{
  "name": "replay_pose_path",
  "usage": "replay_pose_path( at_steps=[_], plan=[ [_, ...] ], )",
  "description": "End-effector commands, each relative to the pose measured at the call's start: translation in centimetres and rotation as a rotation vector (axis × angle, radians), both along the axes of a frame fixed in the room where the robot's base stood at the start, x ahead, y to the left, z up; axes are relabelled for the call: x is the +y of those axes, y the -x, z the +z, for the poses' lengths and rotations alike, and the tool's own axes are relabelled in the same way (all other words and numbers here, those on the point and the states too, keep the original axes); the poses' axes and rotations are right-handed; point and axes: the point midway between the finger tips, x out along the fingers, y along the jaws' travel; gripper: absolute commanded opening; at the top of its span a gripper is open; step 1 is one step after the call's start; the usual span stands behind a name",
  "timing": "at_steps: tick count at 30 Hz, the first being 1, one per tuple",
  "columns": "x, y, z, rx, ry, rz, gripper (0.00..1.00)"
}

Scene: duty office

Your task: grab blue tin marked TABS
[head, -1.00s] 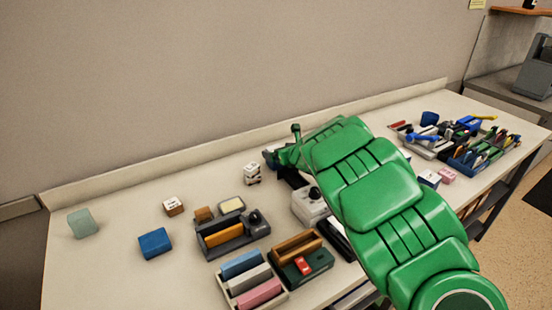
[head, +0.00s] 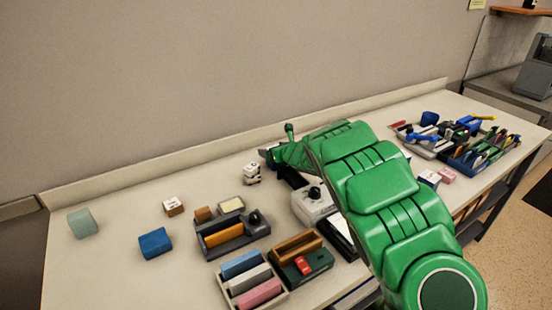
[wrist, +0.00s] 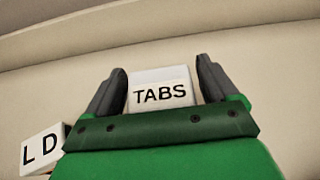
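A small box-shaped tin marked TABS (wrist: 162,92) is in the wrist view, straight ahead between my fingers. Its visible faces look whitish, with black letters on a white label; I see no blue on it. My gripper (wrist: 162,72) is open, with one dark finger on each side of the tin and a narrow gap on both sides. In the head view my gripper (head: 268,156) is near the back of the table, and I cannot make out the TABS tin there.
A white block with letters ending L D (wrist: 42,149) is close on the left in the wrist view. A blue block (head: 155,243), a grey organiser (head: 232,237) and a light tray of coloured bars (head: 282,300) are on the table. The left back is fairly clear.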

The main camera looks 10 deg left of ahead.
Motion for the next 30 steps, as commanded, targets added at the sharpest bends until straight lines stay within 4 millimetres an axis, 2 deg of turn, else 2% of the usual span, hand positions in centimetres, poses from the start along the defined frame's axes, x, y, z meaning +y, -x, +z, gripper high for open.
replay_pose_path(
  at_steps=[1,10,20,30],
  plan=[
    [0.0,0.0,0.0,0.0,0.0,0.0,0.78],
    [0.0,0.0,0.0,0.001,-0.001,0.0,0.34],
    [-0.1,0.0,0.4,-0.001,0.0,-0.001,0.33],
    [-0.2,0.3,3.6,-0.002,0.001,0.0,0.33]
  ],
)
